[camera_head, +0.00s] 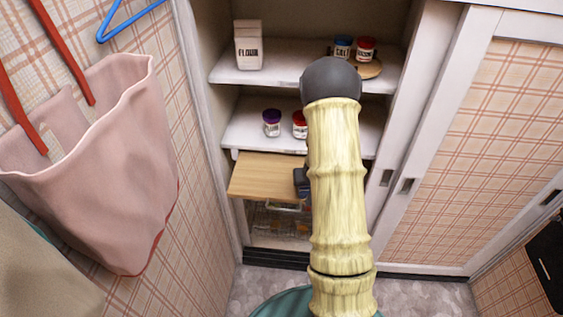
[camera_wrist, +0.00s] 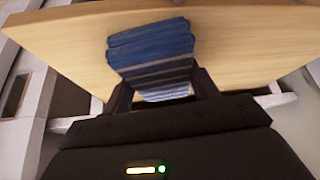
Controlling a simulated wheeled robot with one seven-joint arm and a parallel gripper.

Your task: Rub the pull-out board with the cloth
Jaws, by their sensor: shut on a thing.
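The pull-out board (camera_head: 262,178) is a light wooden panel that sticks out of the cupboard below the lower white shelf. It also fills the upper part of the wrist view (camera_wrist: 235,45). The cloth (camera_wrist: 155,55) is folded, blue with pale stripes, and lies against the board's face in the wrist view; I cannot tell how firmly it touches. My gripper (camera_wrist: 163,92) is shut on the cloth, with a dark finger on each side. In the head view my arm hides most of the gripper, the cloth and the board's right part.
The upper shelf (camera_head: 285,62) holds a flour box (camera_head: 248,45) and small jars on a round wooden stand. More jars (camera_head: 272,122) stand on the lower shelf just above the board. A wire basket (camera_head: 275,222) is below. A pink bag (camera_head: 110,165) hangs at left; sliding doors are at right.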

